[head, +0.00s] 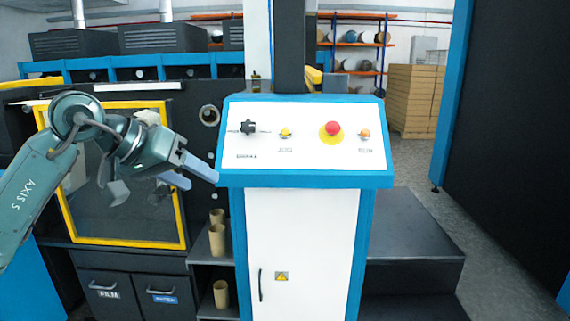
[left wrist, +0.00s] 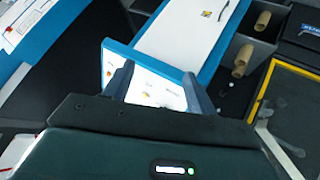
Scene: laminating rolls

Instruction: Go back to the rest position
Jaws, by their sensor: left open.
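My left gripper (head: 197,176) comes in from the left of the head view, just left of the white control panel (head: 270,172). Its jaws are apart and nothing shows between them. In the left wrist view the two fingers of my left gripper (left wrist: 160,77) stand apart, with the control panel (left wrist: 150,85) behind them. The panel carries a black knob (head: 248,127), a red emergency button on a yellow base (head: 332,131) and small yellow and orange buttons. My right gripper is not in view.
A yellow-framed window (head: 183,215) is behind my left arm. Brown cardboard tubes (head: 217,240) stand on shelves left of the white cabinet (head: 310,240). Dark steps (head: 415,225) are to its right. Stacked boards (head: 415,100) and a shelf rack stand at the back. Floor shows at the right (head: 490,240).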

